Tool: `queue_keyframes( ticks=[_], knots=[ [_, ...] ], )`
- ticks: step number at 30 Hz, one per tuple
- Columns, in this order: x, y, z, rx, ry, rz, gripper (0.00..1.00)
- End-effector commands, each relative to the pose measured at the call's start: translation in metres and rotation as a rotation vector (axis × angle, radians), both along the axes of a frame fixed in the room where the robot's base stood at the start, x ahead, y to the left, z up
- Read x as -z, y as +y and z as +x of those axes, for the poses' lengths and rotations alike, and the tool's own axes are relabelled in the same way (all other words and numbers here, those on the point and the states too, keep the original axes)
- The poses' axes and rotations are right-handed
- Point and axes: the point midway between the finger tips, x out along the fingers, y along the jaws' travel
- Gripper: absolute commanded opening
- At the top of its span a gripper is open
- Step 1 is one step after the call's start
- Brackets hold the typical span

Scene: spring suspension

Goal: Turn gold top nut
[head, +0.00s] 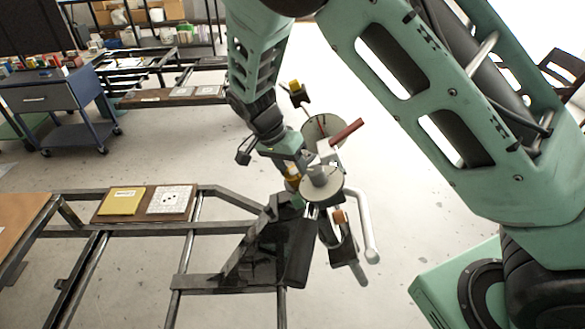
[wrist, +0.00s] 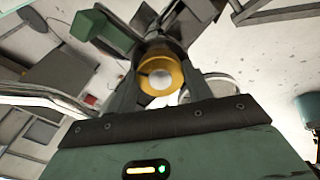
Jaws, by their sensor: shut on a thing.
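The gold top nut (wrist: 160,72) sits between the fingers of my gripper (wrist: 160,62) in the wrist view, with a pale round stud end in its middle. My gripper is shut on it. In the head view my gripper (head: 291,168) reaches down from the upper left to the gold nut (head: 292,182), which is partly hidden by the hand. The nut is on the spring suspension assembly, just left of a pale round disc (head: 321,183).
A red-brown bar (head: 346,132) and a white curved tube (head: 364,225) stick out close to my gripper. A dark metal frame (head: 110,228) runs left, bearing a board with yellow and white plates (head: 122,201).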

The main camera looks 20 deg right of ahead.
Motion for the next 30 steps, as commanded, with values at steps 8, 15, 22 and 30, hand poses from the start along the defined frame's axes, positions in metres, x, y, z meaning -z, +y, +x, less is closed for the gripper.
queue_keyframes(
  ticks=[8,15,22,30],
  knots=[
    [0.000,0.000,0.000,-0.001,-0.001,0.000,0.61],
    [0.000,0.000,0.000,-0.001,0.000,0.000,0.72],
    [-0.008,0.004,0.002,-0.003,-0.002,0.001,0.72],
    [-0.059,0.025,0.009,-0.004,-0.005,0.004,0.72]
  ],
)
